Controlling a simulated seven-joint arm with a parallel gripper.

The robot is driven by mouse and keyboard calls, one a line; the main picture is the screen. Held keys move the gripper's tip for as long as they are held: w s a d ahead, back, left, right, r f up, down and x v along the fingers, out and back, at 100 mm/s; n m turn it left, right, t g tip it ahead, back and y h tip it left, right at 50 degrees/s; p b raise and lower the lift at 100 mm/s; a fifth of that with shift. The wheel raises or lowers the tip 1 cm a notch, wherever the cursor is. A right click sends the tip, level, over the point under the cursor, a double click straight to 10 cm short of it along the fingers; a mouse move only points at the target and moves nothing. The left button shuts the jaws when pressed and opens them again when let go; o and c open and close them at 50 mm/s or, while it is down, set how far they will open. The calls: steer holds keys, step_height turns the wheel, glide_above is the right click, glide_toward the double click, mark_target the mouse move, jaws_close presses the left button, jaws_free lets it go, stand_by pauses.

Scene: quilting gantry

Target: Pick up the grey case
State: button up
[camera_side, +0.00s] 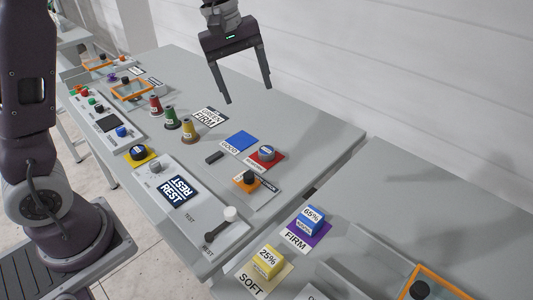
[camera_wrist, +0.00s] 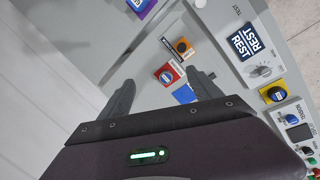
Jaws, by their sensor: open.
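A round grey case with a blue top (camera_side: 266,152) sits on a red square pad on the grey table. It also shows in the wrist view (camera_wrist: 167,76), between my fingertips in the picture. A small dark grey block (camera_side: 214,157) lies left of a blue square pad (camera_side: 243,140); I cannot tell for sure which of the two is the case named. My gripper (camera_side: 248,96) is open and empty, raised above the table with its fingers pointing down. Its two fingers also show in the wrist view (camera_wrist: 160,76).
An orange pad with a black knob (camera_side: 247,181) lies close by. Red, green and yellow thread spools (camera_side: 189,130) stand to the left. A panel with a lever (camera_side: 220,224) runs along the front. A yellow block (camera_side: 267,262) and a blue block (camera_side: 309,220) stand on the nearer table.

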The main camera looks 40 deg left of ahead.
steer(key=w+a+f+n, duration=0.2)
steer(key=w+f, duration=0.4)
steer(key=f, duration=0.1)
steer(key=n+g+y, duration=0.1)
steer(key=n+g, duration=0.1)
steer(key=n, duration=0.1)
glide_above(266, 150)
steer(key=s+d, duration=0.1)
steer(key=s, duration=0.1)
step_height(266, 150, down, 9)
steer(key=shift+n+y, duration=0.4)
steer(key=shift+n, duration=0.1)
steer(key=f, duration=0.4)
steer(key=w+f, duration=0.1)
steer(key=f, duration=0.3)
steer(key=w+a+f, duration=0.1)
steer(key=f, duration=0.3)
steer(key=shift+w, duration=0.1)
steer(key=c, duration=1.4)
